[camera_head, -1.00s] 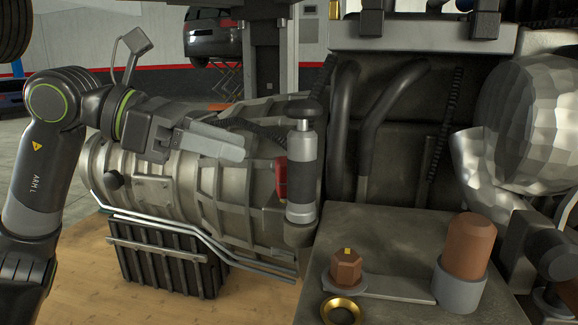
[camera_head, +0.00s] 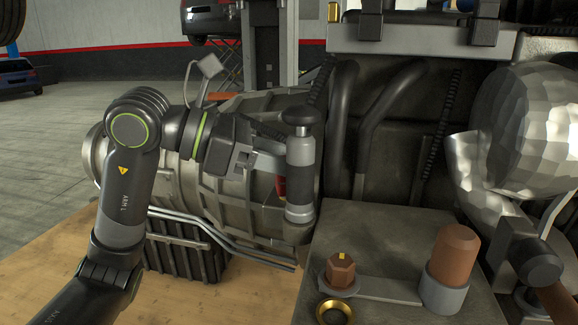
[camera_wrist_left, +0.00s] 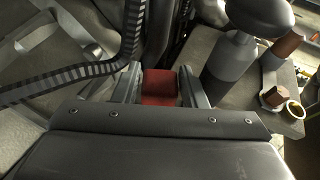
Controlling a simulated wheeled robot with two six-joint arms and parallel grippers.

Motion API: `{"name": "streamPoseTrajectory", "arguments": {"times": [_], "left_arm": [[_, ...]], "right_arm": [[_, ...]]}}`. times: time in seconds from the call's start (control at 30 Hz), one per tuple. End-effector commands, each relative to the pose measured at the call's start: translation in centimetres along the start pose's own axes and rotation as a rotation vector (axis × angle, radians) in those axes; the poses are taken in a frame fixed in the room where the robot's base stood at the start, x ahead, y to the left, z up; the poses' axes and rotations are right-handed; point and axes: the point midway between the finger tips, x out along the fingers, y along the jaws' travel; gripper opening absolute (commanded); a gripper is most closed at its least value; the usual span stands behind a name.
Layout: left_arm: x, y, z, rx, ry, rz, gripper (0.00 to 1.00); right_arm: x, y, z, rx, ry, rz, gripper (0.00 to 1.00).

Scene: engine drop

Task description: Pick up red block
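The red block (camera_head: 281,186) is a small sliver in the head view, mostly hidden behind a grey-black upright cylinder. In the left wrist view the red block (camera_wrist_left: 160,87) lies straight ahead, between the two fingers of my left gripper (camera_wrist_left: 160,92). The fingers are apart, with a narrow dark gap on each side of the block. I cannot tell how deep the block is between them. In the head view my left gripper (camera_head: 266,163) reaches right over the engine housing, its tips beside the cylinder. My right gripper is not in view.
The upright cylinder (camera_head: 300,165) stands close to the left fingertips. A ribbed black hose (camera_wrist_left: 125,45) crosses near the left finger. A brown hex part (camera_head: 340,271), a brass ring (camera_head: 335,311) and a brown cylinder (camera_head: 455,255) sit on the grey block at front right.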

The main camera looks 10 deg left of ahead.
Motion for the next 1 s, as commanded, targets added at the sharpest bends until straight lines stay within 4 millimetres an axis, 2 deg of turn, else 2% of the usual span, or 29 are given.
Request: {"name": "streamPoseTrajectory", "arguments": {"times": [0.37, 0.6, 1.0], "left_arm": [[0.55, -0.01, -0.03, 0.001, 0.000, 0.001, 0.38], [0.53, -0.01, -0.01, 0.001, 0.000, 0.001, 0.08], [0.34, 0.01, 0.56, 0.001, -0.001, 0.000, 0.08]], "right_arm": [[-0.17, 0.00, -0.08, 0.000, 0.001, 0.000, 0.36], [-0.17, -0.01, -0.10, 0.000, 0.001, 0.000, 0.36], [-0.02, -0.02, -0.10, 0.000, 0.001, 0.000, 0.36]]}}
